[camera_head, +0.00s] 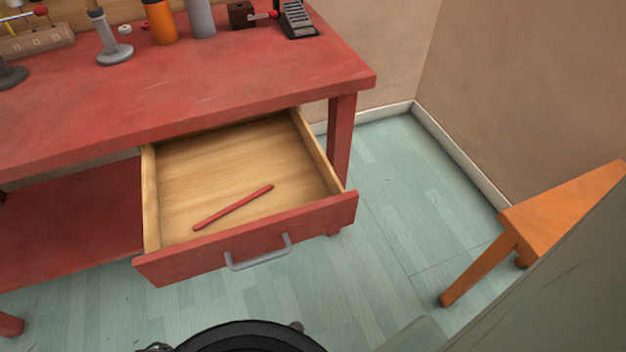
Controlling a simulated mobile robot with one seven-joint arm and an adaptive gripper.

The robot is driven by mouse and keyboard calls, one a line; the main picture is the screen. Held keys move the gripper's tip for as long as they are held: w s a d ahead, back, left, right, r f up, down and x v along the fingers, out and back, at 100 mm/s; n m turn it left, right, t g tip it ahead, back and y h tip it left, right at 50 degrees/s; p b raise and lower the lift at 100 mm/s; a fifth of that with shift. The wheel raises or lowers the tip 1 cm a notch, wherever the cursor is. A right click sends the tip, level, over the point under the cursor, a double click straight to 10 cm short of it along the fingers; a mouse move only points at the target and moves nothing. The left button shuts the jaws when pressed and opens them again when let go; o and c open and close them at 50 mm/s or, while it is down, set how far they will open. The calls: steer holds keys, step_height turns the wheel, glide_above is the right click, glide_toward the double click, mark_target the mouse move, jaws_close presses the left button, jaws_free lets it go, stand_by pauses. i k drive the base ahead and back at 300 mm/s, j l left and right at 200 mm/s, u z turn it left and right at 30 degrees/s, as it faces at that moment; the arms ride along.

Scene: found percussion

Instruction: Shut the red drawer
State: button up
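The red drawer (180,265) is pulled well out from under the red table (230,75). Its front is red with a grey bar handle (258,260), and its inside is light wood. A thin red stick (233,207) lies on the drawer floor. The drawer's back part is hidden under the tabletop. My gripper is not in view.
On the tabletop stand an orange cylinder (160,22), a grey cylinder (200,18), a grey stand (113,50) and a black pedal-like thing (297,20). An orange wooden piece of furniture (560,215) stands at right. Green floor (385,215) is clear between it and the drawer.

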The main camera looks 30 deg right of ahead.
mark_target(188, 179)
steer(key=z, duration=0.35)
steer(key=k+l, duration=0.4)
steer(key=l, duration=0.15)
steer(key=k+l, duration=0.4)
steer(key=l, duration=0.15)
steer(key=i+u, duration=0.05)
